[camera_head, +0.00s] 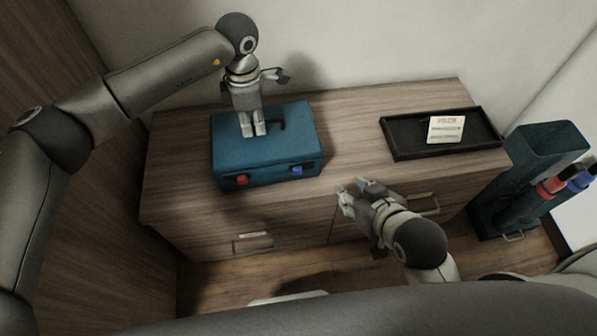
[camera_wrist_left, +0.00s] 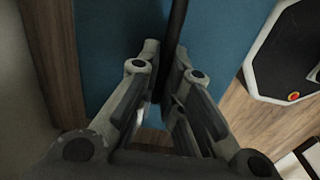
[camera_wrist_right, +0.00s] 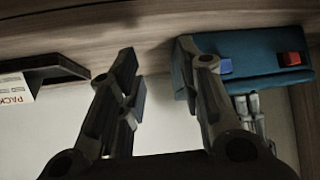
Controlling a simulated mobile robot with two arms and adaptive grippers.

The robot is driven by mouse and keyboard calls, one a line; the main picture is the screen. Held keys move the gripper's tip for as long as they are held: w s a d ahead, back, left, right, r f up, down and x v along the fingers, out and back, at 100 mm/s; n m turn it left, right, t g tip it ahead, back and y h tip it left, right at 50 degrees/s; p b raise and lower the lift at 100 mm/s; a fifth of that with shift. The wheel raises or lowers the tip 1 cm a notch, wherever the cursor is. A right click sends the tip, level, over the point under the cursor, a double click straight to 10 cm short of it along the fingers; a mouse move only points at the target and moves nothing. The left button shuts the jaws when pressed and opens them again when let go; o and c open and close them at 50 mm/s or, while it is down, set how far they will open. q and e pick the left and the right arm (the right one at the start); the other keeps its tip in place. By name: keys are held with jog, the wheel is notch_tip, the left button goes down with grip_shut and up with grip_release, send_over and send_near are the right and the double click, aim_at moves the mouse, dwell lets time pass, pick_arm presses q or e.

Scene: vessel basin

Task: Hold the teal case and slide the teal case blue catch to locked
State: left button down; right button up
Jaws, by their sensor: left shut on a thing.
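The teal case (camera_head: 265,156) stands on the wooden cabinet, with a blue catch (camera_head: 297,171) and a red catch (camera_head: 242,180) on its front face. My left gripper (camera_head: 254,130) is above the lid, shut on the dark handle (camera_head: 280,122). In the left wrist view the handle (camera_wrist_left: 175,30) runs between the fingers (camera_wrist_left: 166,48). My right gripper (camera_head: 357,188) is open and empty, in front of the cabinet and to the right of the case. In the right wrist view the blue catch (camera_wrist_right: 225,66) shows just beside one finger, apparently apart from it.
A black tray (camera_head: 400,150) with a printed card (camera_head: 446,129) lies on the right of the cabinet top. Drawer handles (camera_head: 253,243) stick out in front. The top between case and tray is clear.

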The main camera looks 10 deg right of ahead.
jog(key=shift+f, duration=0.15)
jog(key=c, duration=0.5)
jog(key=shift+w+a+f+n+t, duration=0.1)
jog(key=shift+w+f+n+t, duration=0.1)
jog(key=shift+w+n+t, duration=0.15)
grip_shut()
jog(key=s+a+f+n+t+y, duration=0.1)
jog(key=s+a+n+t+y, duration=0.1)
jog(key=a+n, duration=0.5)
jog(key=s+a+f+n+t+y, duration=0.1)
jog(key=a+n+t, duration=0.4)
jog(key=n, duration=0.7)
jog(key=shift+s+a+y, duration=0.5)
jog(key=shift+a+y, duration=0.4)
jog(key=shift+a, duration=0.25)
